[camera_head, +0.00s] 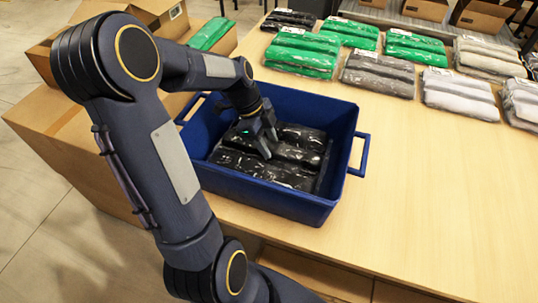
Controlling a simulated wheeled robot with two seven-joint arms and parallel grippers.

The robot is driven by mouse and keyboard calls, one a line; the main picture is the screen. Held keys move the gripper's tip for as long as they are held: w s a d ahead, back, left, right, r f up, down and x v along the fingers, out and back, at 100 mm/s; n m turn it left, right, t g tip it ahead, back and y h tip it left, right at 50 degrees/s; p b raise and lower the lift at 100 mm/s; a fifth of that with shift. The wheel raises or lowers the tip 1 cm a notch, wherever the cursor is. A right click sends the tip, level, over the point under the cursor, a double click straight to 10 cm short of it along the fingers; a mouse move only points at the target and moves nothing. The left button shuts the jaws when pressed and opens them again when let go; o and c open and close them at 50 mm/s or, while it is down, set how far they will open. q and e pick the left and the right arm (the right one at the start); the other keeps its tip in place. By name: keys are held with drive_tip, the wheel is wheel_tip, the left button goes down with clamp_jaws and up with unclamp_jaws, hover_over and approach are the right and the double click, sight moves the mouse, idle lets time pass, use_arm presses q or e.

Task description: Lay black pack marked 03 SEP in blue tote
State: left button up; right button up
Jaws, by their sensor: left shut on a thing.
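The blue tote (345,131) stands on the table in the middle of the view. Several glossy black packs lie in it. My left gripper (264,146) reaches down into the tote with its fingers on a black pack (240,163), and it is shut on that pack. The pack lies low inside the tote, among the other black wrapping. The 03 SEP marking cannot be read, and my arm hides part of the tote's left side. My right gripper is out of view.
Green packs (303,53), a dark grey pack (379,74) and light grey packs (460,95) lie in rows at the back of the table. Another black pack (289,19) lies at the far end. Cardboard boxes stand at left. The table right of the tote is clear.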

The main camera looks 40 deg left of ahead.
use_arm(q)
wheel_tip(320, 180, down, 5)
drive_tip(key=shift+r, duration=0.1)
idle(0.3)
drive_tip(key=o, duration=1.1)
drive_tip(key=shift+r, duration=0.15)
drive_tip(key=v, duration=1.1)
drive_tip(key=shift+a+r, duration=0.15)
drive_tip(key=shift+r, duration=0.2)
